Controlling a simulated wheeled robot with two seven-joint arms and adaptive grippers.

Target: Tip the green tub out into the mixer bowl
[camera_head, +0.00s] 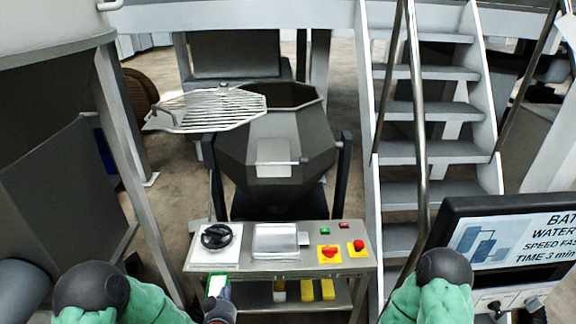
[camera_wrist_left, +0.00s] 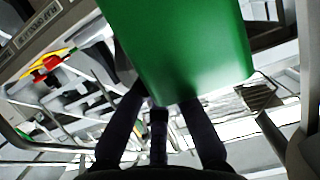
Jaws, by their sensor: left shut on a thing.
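The green tub (camera_head: 225,292) is low in the head view, with something white at its top. It fills the top middle of the left wrist view (camera_wrist_left: 195,45). My left gripper (camera_head: 219,300) is shut on the tub; its dark fingers (camera_wrist_left: 160,100) meet the tub's lower edge in the wrist view. The mixer bowl (camera_head: 290,140) is a dark grey faceted vessel farther off, beyond the control table. Its opening partly shows, and the inside is dark. My right gripper is out of view; only part of that arm shows at the lower right.
A wire grate (camera_head: 215,108) sits over the left of the bowl's mouth. The control table (camera_head: 285,264) with a black knob (camera_head: 216,236) and red buttons stands between me and the bowl. Stairs with a handrail (camera_head: 420,130) rise on the right. A sign screen (camera_head: 515,240) is at the lower right.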

